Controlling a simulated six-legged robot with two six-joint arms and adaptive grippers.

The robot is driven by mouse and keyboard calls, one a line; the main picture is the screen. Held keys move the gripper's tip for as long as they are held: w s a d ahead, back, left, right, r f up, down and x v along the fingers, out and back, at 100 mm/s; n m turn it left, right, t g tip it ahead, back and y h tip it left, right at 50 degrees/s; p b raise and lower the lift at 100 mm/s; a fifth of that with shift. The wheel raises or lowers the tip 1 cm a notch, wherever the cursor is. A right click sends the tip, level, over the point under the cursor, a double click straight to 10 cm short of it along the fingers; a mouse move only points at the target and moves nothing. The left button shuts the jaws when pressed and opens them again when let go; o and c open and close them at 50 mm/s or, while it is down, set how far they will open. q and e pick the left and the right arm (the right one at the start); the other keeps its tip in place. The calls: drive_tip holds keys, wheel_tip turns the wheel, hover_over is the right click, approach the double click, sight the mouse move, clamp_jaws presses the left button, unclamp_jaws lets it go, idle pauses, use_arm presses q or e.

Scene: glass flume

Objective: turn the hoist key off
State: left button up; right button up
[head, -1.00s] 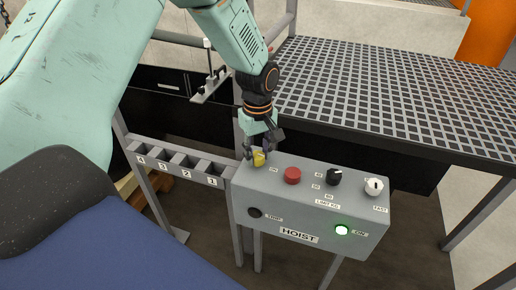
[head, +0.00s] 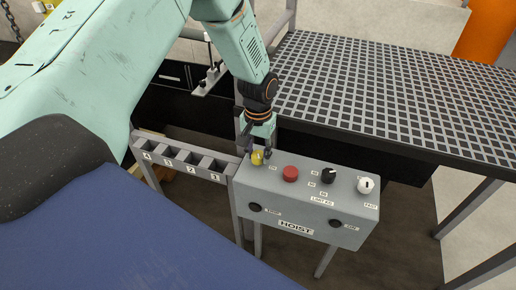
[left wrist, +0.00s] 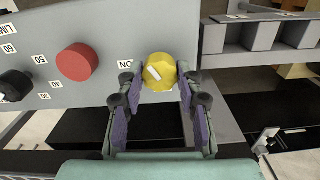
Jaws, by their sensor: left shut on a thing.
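The hoist key is a yellow knob (head: 257,158) with a white mark, at the top left corner of the grey hoist control box (head: 300,205). My left gripper (head: 257,150) is shut on it from above. In the left wrist view the yellow knob (left wrist: 159,72) sits between the two fingertips of my left gripper (left wrist: 160,88), and its white mark is tilted. A label beside it reads ON. The lamp (head: 335,223) on the box's front right is dark. My right gripper is not in view.
On the box are a red button (head: 290,174), a black knob (head: 328,175) and a white knob (head: 365,185). A numbered slot rack (head: 180,160) joins its left side. A dark grating platform (head: 390,95) stands behind and right.

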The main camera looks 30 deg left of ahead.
sight(258, 154)
use_arm(q)
drive_tip(key=m, duration=0.5)
drive_tip(key=shift+w+m+p, duration=0.15)
drive_tip(key=shift+m+p, duration=0.15)
drive_tip(key=shift+p, duration=0.05)
idle(0.5)
drive_tip(key=o, duration=1.1)
drive_tip(key=shift+o, duration=0.2)
wheel_tip(258, 154, up, 12)
